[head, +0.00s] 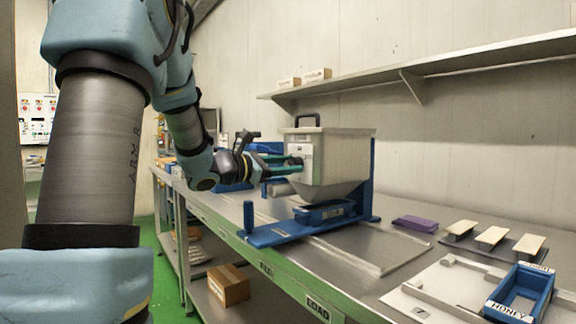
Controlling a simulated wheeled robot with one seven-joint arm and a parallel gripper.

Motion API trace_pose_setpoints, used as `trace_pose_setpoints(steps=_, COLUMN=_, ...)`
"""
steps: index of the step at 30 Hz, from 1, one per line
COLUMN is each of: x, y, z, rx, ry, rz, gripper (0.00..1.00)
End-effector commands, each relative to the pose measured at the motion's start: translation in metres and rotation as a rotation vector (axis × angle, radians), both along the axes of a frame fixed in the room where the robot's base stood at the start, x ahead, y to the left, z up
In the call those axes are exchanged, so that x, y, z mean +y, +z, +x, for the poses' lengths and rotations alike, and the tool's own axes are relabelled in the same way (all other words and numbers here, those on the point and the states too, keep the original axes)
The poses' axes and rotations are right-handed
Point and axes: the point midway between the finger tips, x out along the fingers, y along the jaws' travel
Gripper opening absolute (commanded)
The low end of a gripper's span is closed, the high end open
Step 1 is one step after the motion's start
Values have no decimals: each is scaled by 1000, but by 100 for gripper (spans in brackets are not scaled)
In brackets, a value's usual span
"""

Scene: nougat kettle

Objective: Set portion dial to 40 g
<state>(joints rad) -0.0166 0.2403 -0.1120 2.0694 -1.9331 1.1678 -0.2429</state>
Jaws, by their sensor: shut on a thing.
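The metal hopper (337,158) stands on a blue frame (290,228) on the bench, with a black handle on its lid. The portion dial (297,161) is a small dark knob on the hopper's left face. My gripper (291,162), with teal fingers, reaches it from the left and is shut on it. The fingers cover most of the dial, so its pointer and the 40 g mark cannot be read. A pale label plate (304,150) shows beside it.
A blue upright handle (248,216) rises at the frame's near end. A purple block (415,223), pale paddles (491,237) and a blue tray marked HONEY (520,292) lie to the right. A shelf (440,67) runs above.

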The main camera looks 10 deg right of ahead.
Motion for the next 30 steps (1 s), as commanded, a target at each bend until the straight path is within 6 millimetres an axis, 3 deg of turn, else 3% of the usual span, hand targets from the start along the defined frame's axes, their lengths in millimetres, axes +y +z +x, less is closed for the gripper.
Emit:
trace_pose_setpoints(steps=3, x=0, y=-2, z=0, rx=3, ry=1, rz=2, gripper=0)
trace_pose_setpoints(steps=4, x=0, y=-2, z=0, rx=3, ry=1, rz=2, gripper=47)
trace_pose_setpoints(steps=12, x=0, y=-1, z=0, rx=1, ry=0, rz=0, gripper=76)
trace_pose_setpoints(steps=22, x=6, y=0, z=-2, rx=-1, ry=1, rz=1, gripper=76)
trace_pose_setpoints(steps=30, x=49, y=-2, z=-22, rx=0, ry=5, rz=2, gripper=76)
